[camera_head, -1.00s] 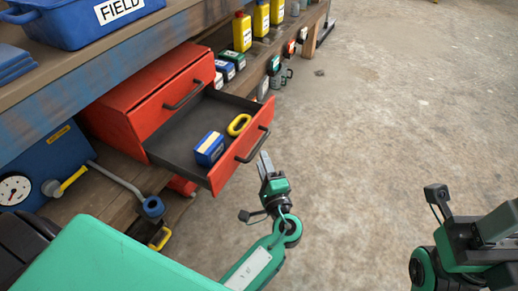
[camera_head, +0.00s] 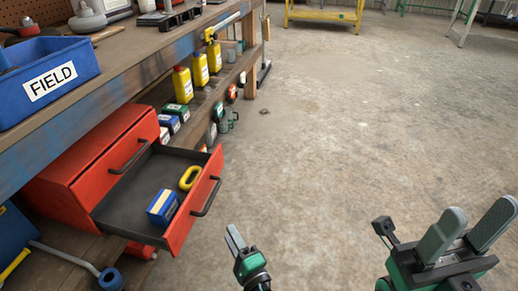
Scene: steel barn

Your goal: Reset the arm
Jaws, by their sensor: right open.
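My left gripper (camera_head: 236,240) is in the lower middle of the head view, over the floor and just right of the open drawer. Its fingers lie close together, and I cannot tell whether a small gap is left between them. My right gripper (camera_head: 468,232) is at the lower right with its two grey fingers apart, open and empty. The red tool cabinet (camera_head: 85,170) has one drawer (camera_head: 125,205) pulled out. A blue and white box (camera_head: 162,207) and a yellow oval ring (camera_head: 190,177) lie inside. My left gripper is apart from the drawer handle (camera_head: 207,196).
A workbench (camera_head: 120,70) runs along the left with a blue bin (camera_head: 50,75) marked FIELD on top. Yellow bottles (camera_head: 182,84) and small boxes stand on its lower shelf. The concrete floor (camera_head: 350,130) to the right is clear. A yellow stand (camera_head: 325,15) is far off.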

